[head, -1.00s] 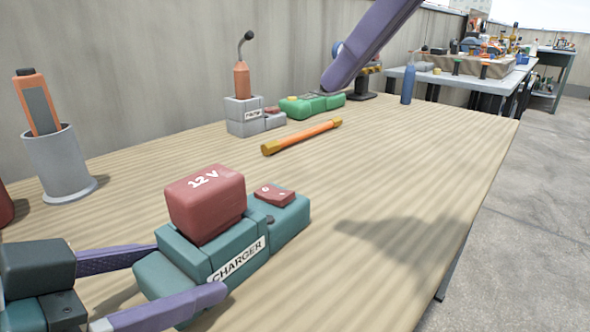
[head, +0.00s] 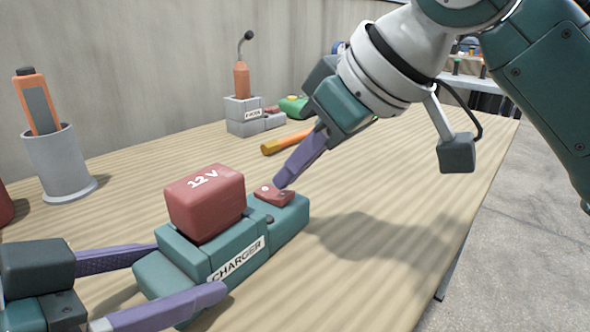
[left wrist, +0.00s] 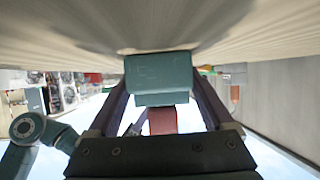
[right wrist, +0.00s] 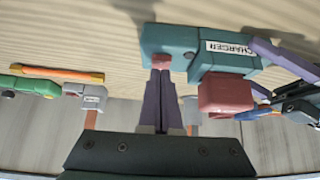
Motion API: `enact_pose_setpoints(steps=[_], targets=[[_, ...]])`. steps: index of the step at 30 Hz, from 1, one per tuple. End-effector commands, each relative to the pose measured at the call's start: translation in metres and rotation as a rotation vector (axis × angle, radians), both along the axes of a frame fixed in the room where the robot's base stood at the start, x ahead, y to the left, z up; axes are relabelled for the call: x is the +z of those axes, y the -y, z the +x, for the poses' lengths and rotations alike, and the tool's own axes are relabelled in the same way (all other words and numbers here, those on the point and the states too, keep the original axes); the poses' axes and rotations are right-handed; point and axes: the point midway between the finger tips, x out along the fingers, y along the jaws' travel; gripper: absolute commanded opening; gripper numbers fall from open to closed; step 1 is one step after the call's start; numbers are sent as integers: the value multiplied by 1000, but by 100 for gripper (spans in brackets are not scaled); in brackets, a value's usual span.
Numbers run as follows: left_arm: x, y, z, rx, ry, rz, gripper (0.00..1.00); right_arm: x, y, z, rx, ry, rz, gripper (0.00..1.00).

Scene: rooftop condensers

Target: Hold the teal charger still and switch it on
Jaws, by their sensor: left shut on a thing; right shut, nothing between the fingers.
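The teal charger (head: 237,252) sits on the wooden table with a red 12 V battery (head: 205,203) in its top and a red rocker switch (head: 272,193) at its far end. My left gripper (head: 188,270) is shut on the charger, one finger along each side; the left wrist view shows the charger (left wrist: 160,75) between both fingers. My right gripper (head: 281,184) is shut and empty, its tips at the switch's right part, touching or very close.
A grey cup (head: 62,165) with an orange-handled tool stands at left. Behind are a grey charger (head: 243,117) holding an orange tool, a green charger (head: 293,105) and an orange rod (head: 285,144). The table right of the teal charger is clear.

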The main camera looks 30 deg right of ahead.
Motion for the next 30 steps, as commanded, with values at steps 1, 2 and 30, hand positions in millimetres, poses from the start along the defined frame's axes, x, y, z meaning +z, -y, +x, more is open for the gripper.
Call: enact_pose_setpoints(steps=[1, 2, 30], targets=[[0, 0, 0, -1, 0, 0, 36, -3, 0, -1, 0, -2, 0, 0], [0, 0, 0, -1, 0, 0, 36, -4, 0, -1, 0, -2, 0, 0], [0, 0, 0, -2, 0, 0, 36, -4, 1, -3, 2, 2, 0, 0]])
